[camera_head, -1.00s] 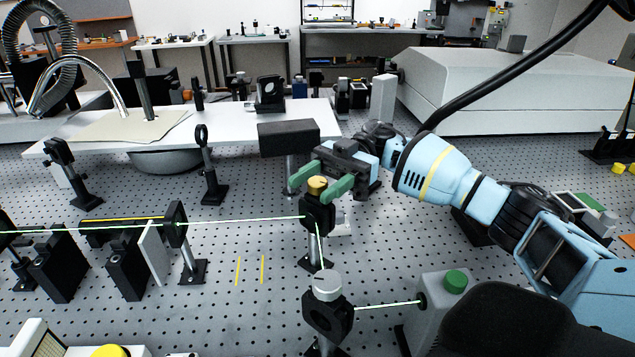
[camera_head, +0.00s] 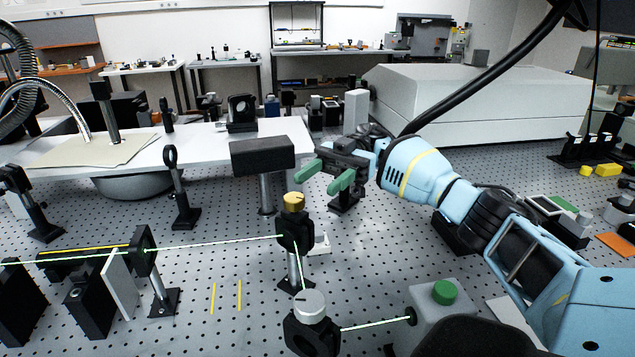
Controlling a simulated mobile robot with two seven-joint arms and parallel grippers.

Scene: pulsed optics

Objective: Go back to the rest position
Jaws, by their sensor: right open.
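My right gripper (camera_head: 325,177) has green fingers that stand apart with nothing between them. It is above the optical table (camera_head: 370,245), up and to the right of the mount with the gold knob (camera_head: 293,201), and apart from it. My light blue right arm comes in from the right edge. A second mount with a silver knob (camera_head: 309,306) stands nearer, at the bottom middle. A green beam runs to the gold-knob mount, then down to the silver-knob mount and on to a grey box with a green button (camera_head: 444,292). My left gripper is not in view.
A black block on a post (camera_head: 262,155) stands just left of the gripper. A black lens holder (camera_head: 180,190) is further left. A large white housing (camera_head: 470,105) fills the back right. A thick black cable hangs above my arm. Bare table lies in front of the arm.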

